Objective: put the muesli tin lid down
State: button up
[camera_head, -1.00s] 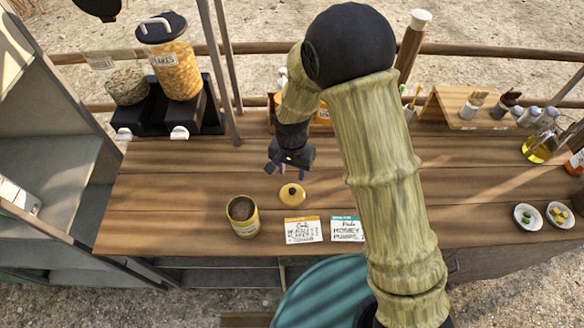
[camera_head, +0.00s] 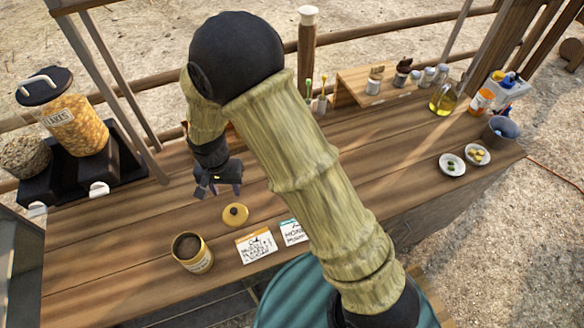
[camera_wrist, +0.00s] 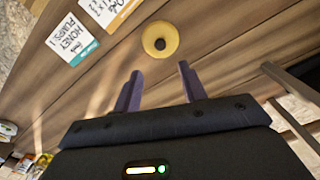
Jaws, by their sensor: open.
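The muesli tin lid (camera_head: 235,214) is a round yellow disc with a dark knob, lying knob up on the wooden counter. It also shows in the wrist view (camera_wrist: 160,40), beyond my fingertips and apart from them. The open muesli tin (camera_head: 193,253), yellow with a label and dark inside, stands upright to the lid's lower left. My gripper (camera_head: 219,190) is open and empty above the counter, a little behind the lid. In the wrist view the two fingers of my gripper (camera_wrist: 159,80) are spread with nothing between them.
Two written cards, one orange-edged (camera_head: 257,246) and one teal-edged (camera_head: 293,232), lie right of the lid. Dispensers with a flakes jar (camera_head: 75,125) stand at the left. Two small dishes (camera_head: 452,165) sit at the right. The counter left of the lid is clear.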

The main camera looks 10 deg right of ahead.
jog(key=s+d+r+t, duration=0.1)
jog(key=d+r, duration=0.3)
jog(key=d, duration=0.4)
jog(key=s+d+r+n, duration=0.1)
jog(key=s+d+r, duration=0.2)
jog(key=d, duration=0.6)
jog(key=s+d+r+t, duration=0.1)
jog(key=s+d+r, duration=0.2)
jog(key=d+r, duration=0.3)
jog(key=d, duration=0.2)
jog(key=shift+d+r+n+t, duration=0.15)
jog(key=shift+d+n+t, duration=0.15)
jog(key=shift+n, duration=0.1)
jog(key=shift+w, duration=0.1)
jog(key=shift+c, duration=0.6)
